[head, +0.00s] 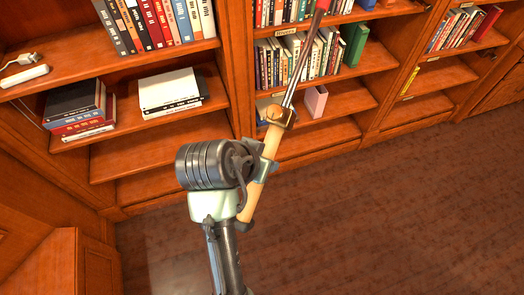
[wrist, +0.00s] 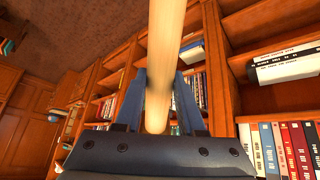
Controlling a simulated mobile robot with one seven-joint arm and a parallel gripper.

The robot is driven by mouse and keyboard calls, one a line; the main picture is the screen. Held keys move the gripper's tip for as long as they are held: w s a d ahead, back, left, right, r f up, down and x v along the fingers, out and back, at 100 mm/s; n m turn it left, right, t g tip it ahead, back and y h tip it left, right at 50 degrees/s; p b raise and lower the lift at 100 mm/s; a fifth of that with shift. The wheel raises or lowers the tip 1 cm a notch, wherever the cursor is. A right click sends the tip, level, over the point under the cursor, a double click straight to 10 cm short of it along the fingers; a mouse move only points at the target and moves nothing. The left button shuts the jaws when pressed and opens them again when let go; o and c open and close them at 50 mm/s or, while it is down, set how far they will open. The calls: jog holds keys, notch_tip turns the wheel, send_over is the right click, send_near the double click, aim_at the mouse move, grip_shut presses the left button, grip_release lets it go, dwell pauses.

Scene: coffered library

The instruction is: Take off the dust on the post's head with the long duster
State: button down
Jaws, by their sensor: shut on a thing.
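My gripper (head: 262,168) is shut on the pale wooden handle of the long duster (head: 250,203). Above the grip the duster has a brown collar and thin metal rods. They slant up and right to a dark red part at the top edge of the head view, where the rest of its end is cut off. In the wrist view the handle (wrist: 165,45) runs up between the two blue-grey fingers of my gripper (wrist: 158,95). I cannot make out the post, its head or any dust in either view.
A wooden bookcase (head: 150,155) spans the back, with books, white volumes (head: 168,90) and a pink box (head: 316,101) on its shelves. The duster's rods cross in front of it. A wooden panelled piece (head: 60,250) stands at lower left. The dark wooden floor (head: 400,220) is clear at right.

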jog(key=shift+s+d+f+g+y+p, duration=0.1)
jog(key=shift+s+f+g+y+p, duration=0.1)
jog(key=shift+s+f, duration=0.25)
jog(key=shift+s+d+f+g+y+p, duration=0.1)
jog(key=shift+s+f+g+p, duration=0.1)
jog(key=shift+f, duration=0.3)
notch_tip(320, 180, down, 10)
jog(key=s+g+y, duration=0.2)
jog(key=g, duration=0.2)
jog(key=shift+s+d+m+g+y, duration=0.15)
jog(key=shift+d+m+g+y, duration=0.15)
jog(key=shift+d+y, duration=0.15)
dwell(0.5)
dwell(1.5)
